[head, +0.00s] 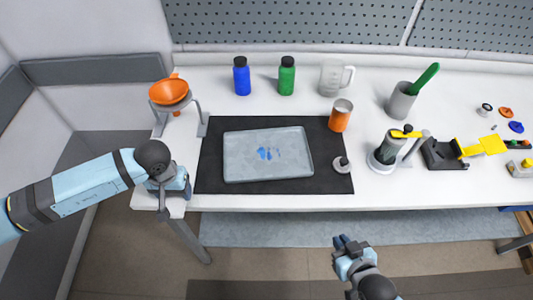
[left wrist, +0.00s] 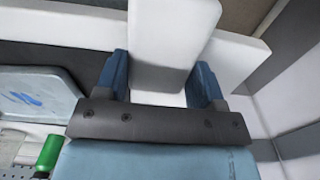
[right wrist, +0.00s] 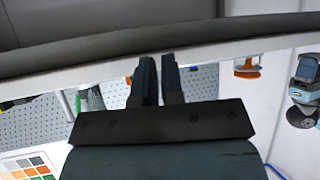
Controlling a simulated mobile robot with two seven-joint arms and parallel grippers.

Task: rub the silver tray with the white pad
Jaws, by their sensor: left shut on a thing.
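The silver tray (head: 240,168) lies flat on a black mat, with blue smudges near its middle. It also shows at the left of the left wrist view (left wrist: 45,85). My left gripper (head: 182,187) is at the table's left front edge, left of the tray and apart from it. In the left wrist view its fingers are shut on the white pad (left wrist: 160,50), a white block. The pad is not distinguishable in the head view. My right gripper (head: 343,241) is in front of the table, and its fingers are close together with nothing seen between them.
The black mat (head: 210,165) also bears an orange cup (head: 340,117) and a small knobbed weight (head: 341,165). An orange funnel on a stand (head: 169,92) is behind my left gripper. Blue (head: 241,78) and green (head: 287,77) bottles stand behind the tray. Various tools crowd the right.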

